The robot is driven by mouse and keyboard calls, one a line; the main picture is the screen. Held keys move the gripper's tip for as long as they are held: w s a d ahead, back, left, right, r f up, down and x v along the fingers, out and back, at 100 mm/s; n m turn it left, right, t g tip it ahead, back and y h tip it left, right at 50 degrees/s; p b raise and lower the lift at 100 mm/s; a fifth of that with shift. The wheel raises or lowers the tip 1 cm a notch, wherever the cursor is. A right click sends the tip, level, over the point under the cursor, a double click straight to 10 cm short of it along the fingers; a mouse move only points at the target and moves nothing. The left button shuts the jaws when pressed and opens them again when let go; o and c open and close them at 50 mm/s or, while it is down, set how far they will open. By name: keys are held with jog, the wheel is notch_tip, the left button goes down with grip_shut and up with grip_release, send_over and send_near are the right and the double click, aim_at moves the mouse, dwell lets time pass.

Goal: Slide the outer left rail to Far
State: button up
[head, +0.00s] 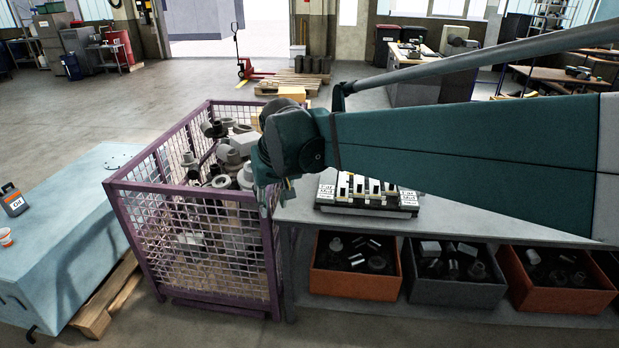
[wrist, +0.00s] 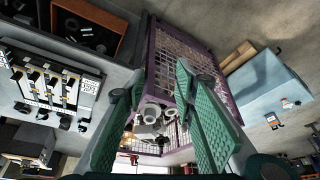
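The rail unit (head: 365,208) is a black-based block with several short rails, pale slider blocks and white label plates at its left and right ends. It sits on the grey bench just right of the wire cage, partly behind my arm. In the wrist view the rail unit (wrist: 55,88) lies at the left, turned, with its rails side by side. The label print is too small to read, so I cannot tell the outer left slider's position. My gripper (head: 272,198) hangs over the cage's right side, left of the unit. In the wrist view my gripper (wrist: 161,85) is open and empty.
A purple wire cage (head: 190,205) full of metal parts stands below and left of my gripper. The grey bench (head: 460,215) carries the unit, with orange and grey bins (head: 355,280) underneath. A pale blue block (head: 60,220) stands at the far left.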

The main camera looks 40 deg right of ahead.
jog(key=w+d+m+g+p, duration=0.1)
jog(key=w+d+m+p, duration=0.1)
jog(key=w+d, duration=0.7)
jog(key=m+g+y+p, duration=0.1)
jog(key=m+g+p, duration=0.2)
jog(key=m+p, duration=0.1)
send_over(343, 188)
jog(key=f, duration=0.9)
jog(key=w+f, duration=0.1)
jog(key=f, duration=0.4)
jog(key=shift+d+f, duration=0.15)
jog(key=shift+f, duration=0.1)
jog(key=shift+s+d+f, duration=0.1)
jog(key=shift+d+f, duration=0.1)
jog(key=shift+d, duration=0.05)
jog(key=shift+f, duration=0.1)
jog(key=shift+f+p, duration=0.4)
jog(key=shift+f, duration=3.4)
grip_shut()
